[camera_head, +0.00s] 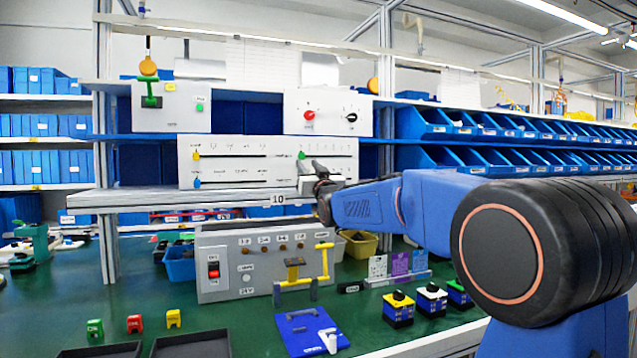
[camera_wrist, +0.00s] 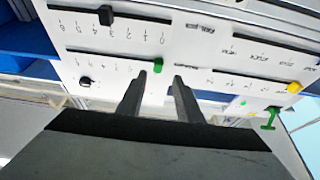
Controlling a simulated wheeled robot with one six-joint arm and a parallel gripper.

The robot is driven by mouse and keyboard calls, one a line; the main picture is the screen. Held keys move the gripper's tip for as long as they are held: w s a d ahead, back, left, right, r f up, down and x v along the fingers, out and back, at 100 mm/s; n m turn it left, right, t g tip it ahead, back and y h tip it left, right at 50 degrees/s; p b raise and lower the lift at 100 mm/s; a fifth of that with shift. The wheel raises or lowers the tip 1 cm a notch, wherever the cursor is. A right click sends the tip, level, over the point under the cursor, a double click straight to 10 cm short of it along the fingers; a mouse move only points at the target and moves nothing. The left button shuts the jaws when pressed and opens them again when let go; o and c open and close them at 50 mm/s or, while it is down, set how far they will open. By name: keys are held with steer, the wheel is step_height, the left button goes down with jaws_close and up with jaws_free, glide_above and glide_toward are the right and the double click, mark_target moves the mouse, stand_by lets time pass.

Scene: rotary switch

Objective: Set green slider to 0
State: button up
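In the head view the green slider (camera_head: 301,155) is at the left end of the right-hand upper slot on the white slider panel (camera_head: 270,148). My gripper (camera_wrist: 160,75) is open, its two dark fingers apart, with the green slider just beyond and between the tips. I cannot tell whether they touch it. In the head view my gripper (camera_head: 312,165) is in front of the panel's right part and hides some of it. Scale numbers by the green slider are too small to read.
A black slider (camera_wrist: 105,14) and a dark knob (camera_wrist: 85,82) sit close by on the panel. A yellow slider (camera_wrist: 294,87) is farther right. A box with red and black knobs (camera_head: 328,112) stands above. A switch box (camera_head: 262,262) is below on the green table.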

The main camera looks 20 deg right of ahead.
steer(key=v, duration=1.1)
steer(key=shift+s+f, duration=0.15)
steer(key=shift+f, duration=0.05)
steer(key=s+f+g, duration=1.7)
steer(key=s+f, duration=2.4)
steer(key=s, duration=0.4)
steer(key=shift+s+g+h, duration=0.3)
steer(key=shift+h, duration=0.1)
